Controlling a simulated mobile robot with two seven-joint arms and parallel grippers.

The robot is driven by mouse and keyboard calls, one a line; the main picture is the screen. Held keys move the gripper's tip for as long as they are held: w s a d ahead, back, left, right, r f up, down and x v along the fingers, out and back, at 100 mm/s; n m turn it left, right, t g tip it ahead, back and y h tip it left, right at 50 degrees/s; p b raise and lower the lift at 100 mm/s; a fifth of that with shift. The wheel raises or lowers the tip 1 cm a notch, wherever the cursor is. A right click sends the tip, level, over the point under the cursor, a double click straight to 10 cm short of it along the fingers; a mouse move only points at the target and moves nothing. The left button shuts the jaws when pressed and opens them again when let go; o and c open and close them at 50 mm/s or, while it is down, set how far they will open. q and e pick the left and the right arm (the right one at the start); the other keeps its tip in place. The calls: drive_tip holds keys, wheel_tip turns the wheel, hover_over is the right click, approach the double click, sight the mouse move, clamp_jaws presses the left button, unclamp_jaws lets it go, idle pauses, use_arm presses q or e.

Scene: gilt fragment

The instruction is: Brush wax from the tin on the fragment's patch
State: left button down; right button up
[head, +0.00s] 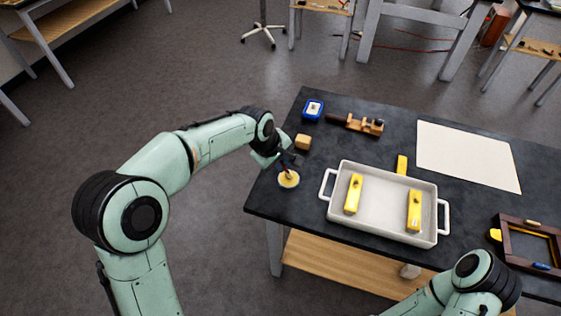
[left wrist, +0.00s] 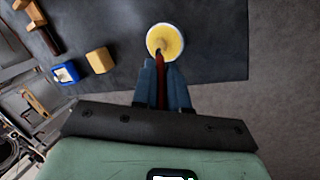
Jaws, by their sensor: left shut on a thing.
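A small round pale tin of yellow wax (head: 289,180) stands near the table's left edge. It also shows in the left wrist view (left wrist: 173,40). My left gripper (head: 286,162) is shut on a thin red-brown brush (left wrist: 161,80) just above the tin. The brush points down, and its dark tip is over or in the wax; I cannot tell whether it touches. A dark wooden frame (head: 507,252) with yellow and blue pieces lies at the right edge. I cannot make out for sure which thing is the fragment or where its patch is. My right gripper is out of view.
A white two-handled tray (head: 384,205) holding two yellow blocks fills the table's middle. A tan block (head: 303,142), a blue box (head: 313,109) and a wooden tool (head: 357,123) lie behind the tin. A cream sheet (head: 468,155) lies at the back right.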

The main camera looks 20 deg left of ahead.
use_arm(q)
drive_tip(key=shift+r+p, duration=0.75)
drive_tip(key=shift+r, duration=0.6)
drive_tip(key=shift+r+p, duration=1.05)
drive_tip(key=shift+r, duration=1.1)
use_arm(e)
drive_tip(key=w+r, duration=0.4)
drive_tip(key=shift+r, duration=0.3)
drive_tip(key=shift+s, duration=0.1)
use_arm(q)
drive_tip(key=f+m, duration=0.1)
drive_tip(key=m, duration=0.1)
drive_tip(key=w+a+f+m+g+h, duration=0.1)
drive_tip(key=f+m, duration=0.1)
drive_tip(key=m, duration=0.1)
drive_tip(key=a+f+m+g, duration=0.1)
drive_tip(key=f+m, duration=0.1)
drive_tip(key=m, duration=0.1)
drive_tip(key=shift+w+f+h, duration=0.1)
drive_tip(key=shift+w+h, duration=0.05)
drive_tip(key=shift+h, duration=0.15)
